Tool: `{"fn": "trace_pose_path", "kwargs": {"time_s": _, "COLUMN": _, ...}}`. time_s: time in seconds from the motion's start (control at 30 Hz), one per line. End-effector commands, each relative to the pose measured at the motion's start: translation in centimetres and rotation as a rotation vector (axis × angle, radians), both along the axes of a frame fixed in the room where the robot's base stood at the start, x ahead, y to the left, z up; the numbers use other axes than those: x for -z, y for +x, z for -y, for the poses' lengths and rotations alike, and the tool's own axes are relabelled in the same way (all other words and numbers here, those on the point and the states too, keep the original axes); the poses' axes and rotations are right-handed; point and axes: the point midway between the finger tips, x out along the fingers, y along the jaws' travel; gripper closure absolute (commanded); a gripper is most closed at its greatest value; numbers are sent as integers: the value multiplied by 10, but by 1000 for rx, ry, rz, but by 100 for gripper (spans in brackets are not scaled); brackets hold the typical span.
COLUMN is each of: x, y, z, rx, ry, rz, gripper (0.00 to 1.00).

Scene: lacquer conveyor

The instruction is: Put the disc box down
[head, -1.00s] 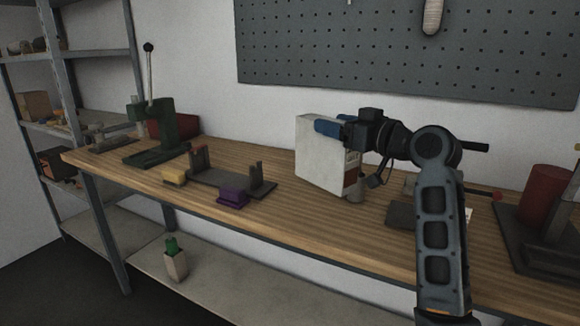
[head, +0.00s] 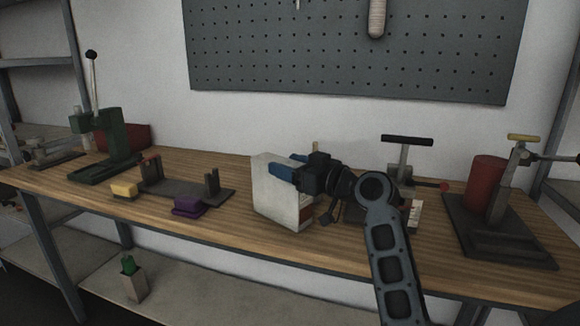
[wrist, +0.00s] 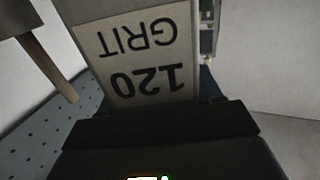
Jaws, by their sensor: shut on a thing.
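The disc box (head: 277,200) is a pale grey-white box standing upright at the middle of the wooden workbench (head: 130,215). My gripper (head: 290,170) has its blue fingers shut on the upper part of the box, from the right side. The box's lower edge is close to the bench top; I cannot tell whether it touches. In the wrist view the box (wrist: 135,50) fills the upper middle, with an upside-down "120 GRIT" label. The far finger is largely hidden by the box.
Left of the box are a purple block (head: 189,206), a dark fixture (head: 190,190), a yellow block (head: 124,192) and a green press (head: 112,145). On the right stands a red cylinder (head: 486,185) on a dark base. A pegboard (head: 350,60) hangs behind.

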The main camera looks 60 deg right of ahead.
Motion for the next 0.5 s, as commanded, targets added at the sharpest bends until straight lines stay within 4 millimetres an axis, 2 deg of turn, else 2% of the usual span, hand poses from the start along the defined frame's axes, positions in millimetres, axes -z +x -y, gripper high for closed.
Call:
{"fn": "trace_pose_path", "kwargs": {"time_s": 0.07, "x": 3, "y": 0, "z": 0, "rx": 0, "ry": -1, "rz": 2, "gripper": 100}}
{"fn": "trace_pose_path", "kwargs": {"time_s": 0.1, "x": 2, "y": 0, "z": 0, "rx": 0, "ry": 0, "rz": 0, "gripper": 33}}
{"fn": "trace_pose_path", "kwargs": {"time_s": 0.33, "x": 1, "y": 0, "z": 0, "rx": 0, "ry": 0, "rz": 0, "gripper": 11}}
{"fn": "trace_pose_path", "kwargs": {"time_s": 0.5, "x": 1, "y": 0, "z": 0, "rx": 0, "ry": 0, "rz": 0, "gripper": 11}}
